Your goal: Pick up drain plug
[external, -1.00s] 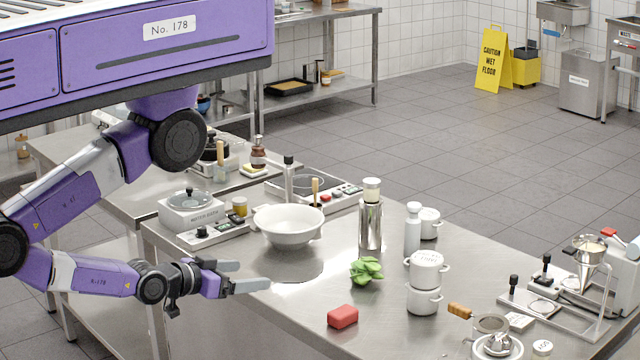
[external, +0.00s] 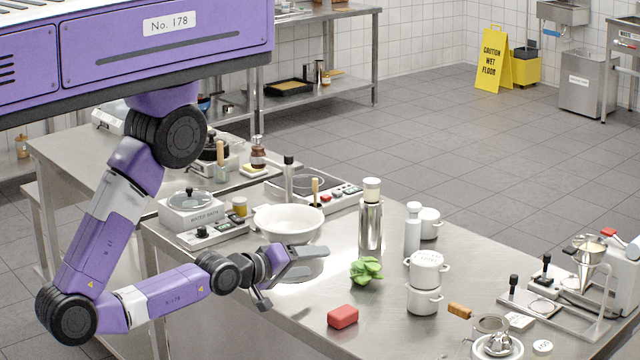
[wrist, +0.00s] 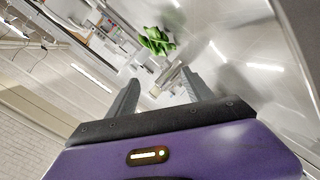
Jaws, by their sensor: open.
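I cannot pick out a drain plug for certain in either view. A small metal piece on a round white dish (external: 497,346) at the table's lower right is too small to name. My gripper (external: 318,261) is open and empty, just in front of the white bowl (external: 288,226) in the picture, above the near left part of the steel table (external: 290,318). In the wrist view my gripper (wrist: 160,77) shows two parted fingers with nothing held, and the crumpled green thing (wrist: 157,41) beyond them.
The crumpled green thing (external: 366,271) and a red block (external: 342,316) lie right of my gripper. A steel flask (external: 371,225), stacked white pots (external: 424,300) and a white bottle (external: 412,235) stand farther right.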

